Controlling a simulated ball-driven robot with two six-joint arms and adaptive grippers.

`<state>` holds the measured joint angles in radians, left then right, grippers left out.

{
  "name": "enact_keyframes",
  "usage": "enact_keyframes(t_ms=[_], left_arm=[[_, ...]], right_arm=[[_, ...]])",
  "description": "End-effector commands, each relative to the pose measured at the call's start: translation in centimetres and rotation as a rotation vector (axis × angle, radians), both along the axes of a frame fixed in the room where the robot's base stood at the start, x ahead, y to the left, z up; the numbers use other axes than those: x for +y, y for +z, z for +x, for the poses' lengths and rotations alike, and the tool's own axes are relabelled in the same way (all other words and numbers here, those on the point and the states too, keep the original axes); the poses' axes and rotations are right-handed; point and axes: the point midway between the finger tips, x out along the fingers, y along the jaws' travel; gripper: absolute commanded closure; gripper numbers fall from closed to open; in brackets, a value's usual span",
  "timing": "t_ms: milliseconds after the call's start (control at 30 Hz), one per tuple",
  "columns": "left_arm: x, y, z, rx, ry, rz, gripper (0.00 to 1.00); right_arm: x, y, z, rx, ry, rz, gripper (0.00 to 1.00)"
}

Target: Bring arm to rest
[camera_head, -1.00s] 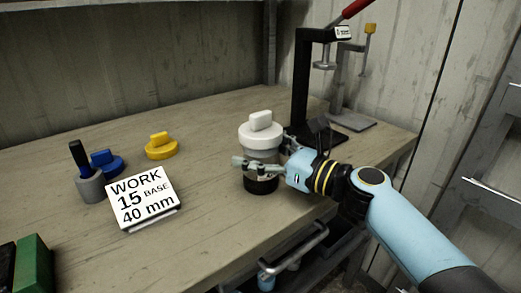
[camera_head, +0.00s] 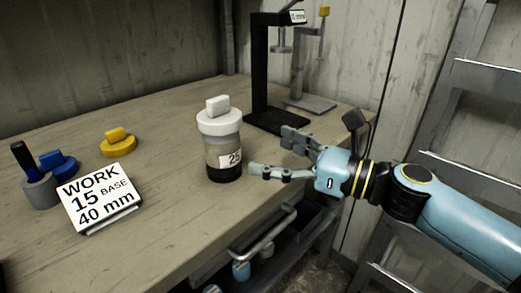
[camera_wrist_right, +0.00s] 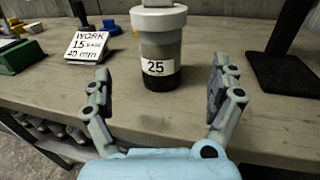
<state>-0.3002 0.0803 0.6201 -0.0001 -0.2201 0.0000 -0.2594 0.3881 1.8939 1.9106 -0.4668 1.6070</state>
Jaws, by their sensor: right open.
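My right gripper (camera_head: 270,155) is open and empty, just right of a clear jar with a white knobbed lid (camera_head: 220,145). The jar stands upright on the bench, dark at its base, with a label reading 25. In the right wrist view the jar (camera_wrist_right: 160,50) stands beyond and between my open fingers (camera_wrist_right: 162,95), apart from them. My right arm comes in from the right, over the bench's front edge. My left gripper does not show.
The wooden bench (camera_head: 150,240) holds a WORK 15 sign (camera_head: 98,197), a yellow knobbed lid (camera_head: 118,143), a blue lid (camera_head: 58,165) and a grey cup (camera_head: 40,190). A black press stand (camera_head: 262,75) is behind. Shelves with a rail (camera_head: 265,235) lie below the front edge.

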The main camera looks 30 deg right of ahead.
Motion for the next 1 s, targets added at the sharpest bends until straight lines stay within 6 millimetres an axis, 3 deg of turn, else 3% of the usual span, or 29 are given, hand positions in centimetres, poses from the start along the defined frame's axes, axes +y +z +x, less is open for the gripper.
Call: enact_keyframes(t_ms=[567,667,833,900,1000], left_arm=[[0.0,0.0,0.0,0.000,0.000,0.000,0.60],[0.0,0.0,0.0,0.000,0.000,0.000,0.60],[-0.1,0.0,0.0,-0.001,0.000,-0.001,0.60],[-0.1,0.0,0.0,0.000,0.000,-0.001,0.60],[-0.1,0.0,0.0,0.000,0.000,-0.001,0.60]], right_arm=[[0.7,0.0,-0.6,-0.025,0.024,-0.054,0.08],[3.0,-0.5,-2.4,-0.117,0.110,-0.254,0.08],[7.7,-4.0,-8.6,-0.413,0.414,-0.911,0.08],[8.2,-6.1,-11.2,-0.534,0.571,-1.206,0.08],[7.1,-8.4,-14.0,-0.654,0.789,-1.547,0.08]])
